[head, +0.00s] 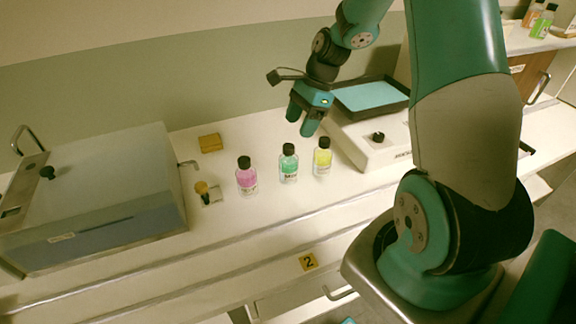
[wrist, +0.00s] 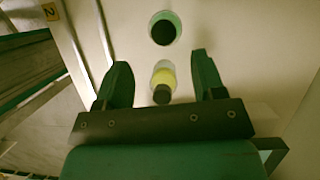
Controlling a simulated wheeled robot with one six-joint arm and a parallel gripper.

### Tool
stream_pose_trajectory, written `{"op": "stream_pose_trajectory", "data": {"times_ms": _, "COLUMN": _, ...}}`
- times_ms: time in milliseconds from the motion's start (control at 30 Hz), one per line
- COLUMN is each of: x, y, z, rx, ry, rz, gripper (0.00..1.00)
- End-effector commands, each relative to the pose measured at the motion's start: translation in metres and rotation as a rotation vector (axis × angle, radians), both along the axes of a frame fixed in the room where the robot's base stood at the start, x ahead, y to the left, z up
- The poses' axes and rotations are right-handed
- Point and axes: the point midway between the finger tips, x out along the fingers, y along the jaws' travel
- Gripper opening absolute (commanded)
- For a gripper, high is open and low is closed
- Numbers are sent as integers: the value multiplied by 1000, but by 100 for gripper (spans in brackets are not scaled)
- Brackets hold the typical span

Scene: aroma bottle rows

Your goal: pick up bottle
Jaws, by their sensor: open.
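Three small black-capped bottles stand upright in a row on the white bench in the head view: a pink bottle (head: 247,178), a green bottle (head: 288,166) and a yellow bottle (head: 322,160). My gripper (head: 305,122) is open above the bench, close above and behind the green and yellow bottles. In the wrist view my gripper (wrist: 161,78) has its fingers spread apart. The yellow bottle (wrist: 163,77) appears between them, seen from above. The green bottle (wrist: 165,28) appears beyond the fingertips. The pink bottle is not in the wrist view.
A grey box-shaped device (head: 90,200) stands at the left. A scale-like device with a blue-topped tray (head: 370,97) stands right of the bottles. A yellow block (head: 210,143) and a small brush-like item (head: 203,190) lie near the pink bottle. A "2" label (head: 308,262) marks the bench front.

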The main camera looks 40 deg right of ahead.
Motion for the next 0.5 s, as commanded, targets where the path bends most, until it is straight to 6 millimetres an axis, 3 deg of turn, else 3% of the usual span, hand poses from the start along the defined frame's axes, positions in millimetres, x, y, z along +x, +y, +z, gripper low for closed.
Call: {"op": "stream_pose_trajectory", "data": {"times_ms": 500, "x": 9, "y": 23, "z": -56, "rx": 1, "ry": 3, "rz": 2, "gripper": 63}}
